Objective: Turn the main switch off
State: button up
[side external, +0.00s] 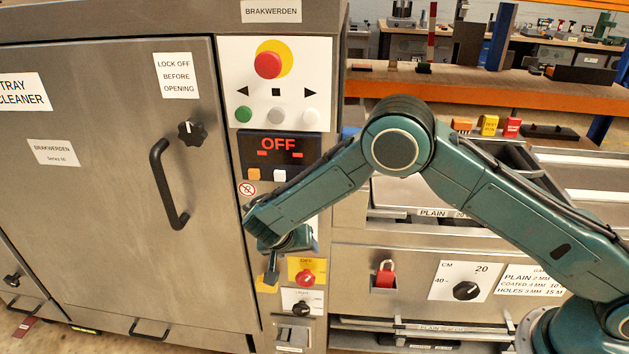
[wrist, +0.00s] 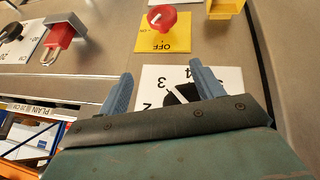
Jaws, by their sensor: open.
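The main switch (side external: 306,278) is a red rotary knob on a yellow plate, low on the machine's control column. It also shows in the wrist view, a red knob (wrist: 163,16) at the top with a white mark on it and OFF upside down below. My gripper (side external: 269,272) is just left of the yellow plate in the side view. In the wrist view my gripper (wrist: 162,80) is open and empty, its two blue fingers apart over the white dial plate (wrist: 152,78). The red knob lies beyond the fingertips, with no contact visible.
A black numbered dial (side external: 301,307) sits below the switch. A red padlock (side external: 385,274) hangs to the right, and a yellow block (wrist: 226,8) is near the switch in the wrist view. The display (side external: 280,152) reads OFF. The door handle (side external: 167,184) projects at the left.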

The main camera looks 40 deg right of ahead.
aim_at(305, 278)
jog(key=s+y, duration=0.1)
jog(key=s, duration=0.1)
jog(key=s+a+m+y, duration=0.1)
jog(key=shift+s+a+r+y, duration=0.2)
jog(key=shift+s+y, duration=0.1)
jog(key=shift+s, duration=0.1)
jog(key=shift+f, duration=0.1)
jog(key=shift+w+x, duration=0.15)
jog(key=shift+x, duration=3.25)
jog(key=shift+w+x, duration=0.1)
jog(key=shift+x, duration=3.35)
jog(key=c, duration=0.9)
